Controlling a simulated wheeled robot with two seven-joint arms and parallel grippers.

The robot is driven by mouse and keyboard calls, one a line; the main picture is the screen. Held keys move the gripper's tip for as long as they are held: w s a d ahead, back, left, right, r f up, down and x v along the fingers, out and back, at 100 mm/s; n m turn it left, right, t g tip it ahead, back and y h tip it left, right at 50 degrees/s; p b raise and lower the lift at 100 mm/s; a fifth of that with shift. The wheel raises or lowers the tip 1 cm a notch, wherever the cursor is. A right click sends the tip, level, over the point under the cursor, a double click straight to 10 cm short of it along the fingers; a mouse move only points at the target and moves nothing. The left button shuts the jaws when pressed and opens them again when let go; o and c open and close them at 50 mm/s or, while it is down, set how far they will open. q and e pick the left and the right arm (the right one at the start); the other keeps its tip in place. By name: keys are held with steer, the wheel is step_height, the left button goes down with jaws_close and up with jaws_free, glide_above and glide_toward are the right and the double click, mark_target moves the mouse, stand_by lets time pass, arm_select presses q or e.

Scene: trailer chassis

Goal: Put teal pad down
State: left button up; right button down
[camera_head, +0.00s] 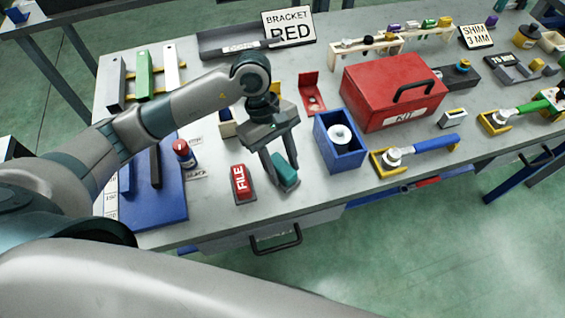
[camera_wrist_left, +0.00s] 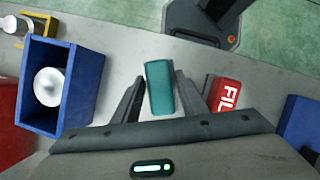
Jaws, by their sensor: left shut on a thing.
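The teal pad (camera_head: 285,174) is a small rounded block near the front edge of the bench. My left gripper (camera_head: 279,175) points down with its fingers either side of the pad and is shut on it. In the left wrist view the teal pad (camera_wrist_left: 160,88) sits between the fingertips of the left gripper (camera_wrist_left: 159,82). The pad is at or just above the bench top; I cannot tell whether it touches. My right gripper is in neither view.
A red block marked FILE (camera_head: 240,180) stands close to the left of the pad. A blue bin (camera_head: 345,157) with a white roll is to the right. A red KIT box (camera_head: 392,95) is behind it. A blue tray (camera_head: 160,200) lies at left.

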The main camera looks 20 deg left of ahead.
arm_select(q)
steer(key=shift+f, duration=0.4)
steer(key=shift+f, duration=0.15)
steer(key=o, duration=0.9)
